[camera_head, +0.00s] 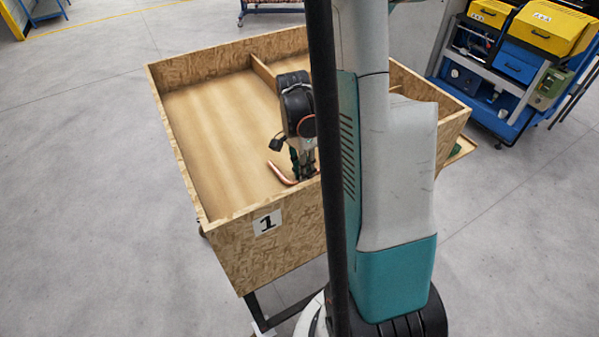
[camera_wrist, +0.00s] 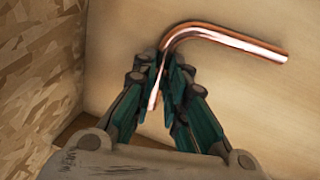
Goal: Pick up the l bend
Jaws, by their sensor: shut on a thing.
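The l bend (camera_head: 281,174) is a shiny copper tube with one bend, inside the wooden box near its front wall. In the wrist view the l bend (camera_wrist: 225,38) has one leg running right across the pale floor and the other leg down between the fingers. My gripper (camera_head: 303,172) points down into the box. In the wrist view my gripper (camera_wrist: 168,85) is shut on the shorter leg, just below the bend. I cannot tell whether the tube touches the floor.
The wooden box (camera_head: 277,251) has a "1" label on its front wall and a divider (camera_head: 263,73) near the back. Its left floor (camera_head: 215,120) is bare. A box wall (camera_wrist: 40,65) rises close on the left in the wrist view. A blue and yellow cart (camera_head: 520,66) stands at the back right.

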